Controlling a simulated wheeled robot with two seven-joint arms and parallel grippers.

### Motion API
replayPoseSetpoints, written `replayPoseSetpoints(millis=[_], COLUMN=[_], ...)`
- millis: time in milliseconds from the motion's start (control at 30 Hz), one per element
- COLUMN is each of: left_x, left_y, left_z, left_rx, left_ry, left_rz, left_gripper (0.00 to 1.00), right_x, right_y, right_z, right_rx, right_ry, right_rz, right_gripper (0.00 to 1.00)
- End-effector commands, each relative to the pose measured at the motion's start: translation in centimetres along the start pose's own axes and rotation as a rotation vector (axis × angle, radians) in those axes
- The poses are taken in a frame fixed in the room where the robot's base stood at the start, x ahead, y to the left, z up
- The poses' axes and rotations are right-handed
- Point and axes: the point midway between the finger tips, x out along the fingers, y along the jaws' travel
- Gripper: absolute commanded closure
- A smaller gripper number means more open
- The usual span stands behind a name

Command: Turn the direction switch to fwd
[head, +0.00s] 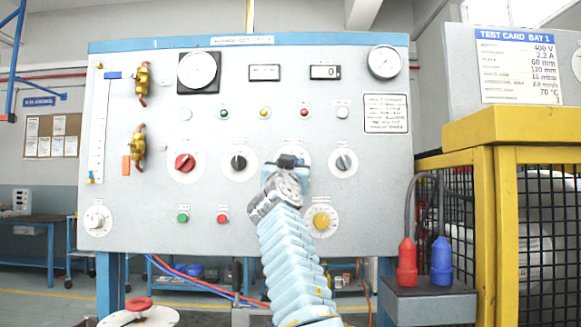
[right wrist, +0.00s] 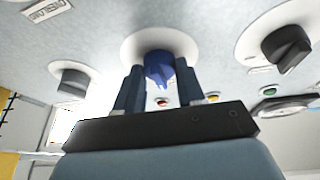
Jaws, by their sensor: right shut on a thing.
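A blue knob (right wrist: 158,66) on a white round plate (right wrist: 185,42) sits between the two fingers of my right gripper (right wrist: 160,85) in the right wrist view. The gripper is shut on it. In the head view my right gripper (head: 290,162) is up against the panel between the black knob (head: 238,162) and the grey knob (head: 344,162), and hides most of the blue knob and its plate. The markings around the blue knob are too small or covered to read, so I cannot tell which position it points to. My left gripper is not in view.
The grey panel (head: 150,225) also carries a red knob (head: 185,162), a yellow knob (head: 321,219), green (head: 183,218) and red (head: 223,218) buttons, gauges and lamps. A yellow cage (head: 484,200) stands at the right, near red (head: 407,262) and blue (head: 441,262) plugs.

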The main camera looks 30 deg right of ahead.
Motion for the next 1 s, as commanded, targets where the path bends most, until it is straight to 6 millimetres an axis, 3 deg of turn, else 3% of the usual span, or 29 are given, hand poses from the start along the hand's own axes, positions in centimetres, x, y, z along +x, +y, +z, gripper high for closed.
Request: replayPoseSetpoints(millis=[467, 1000], left_x=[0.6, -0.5], left_y=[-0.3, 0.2], left_z=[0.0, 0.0], left_rx=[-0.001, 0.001], left_ry=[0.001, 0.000], left_rz=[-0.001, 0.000], left_gripper=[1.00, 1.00], right_x=[0.0, 0.1], right_y=[0.4, 0.7], right_z=[-0.1, -0.3], right_rx=[-0.239, -0.616], right_ry=[0.019, 0.049], right_rz=[-0.102, -0.260], right_gripper=[0.92, 0.92])
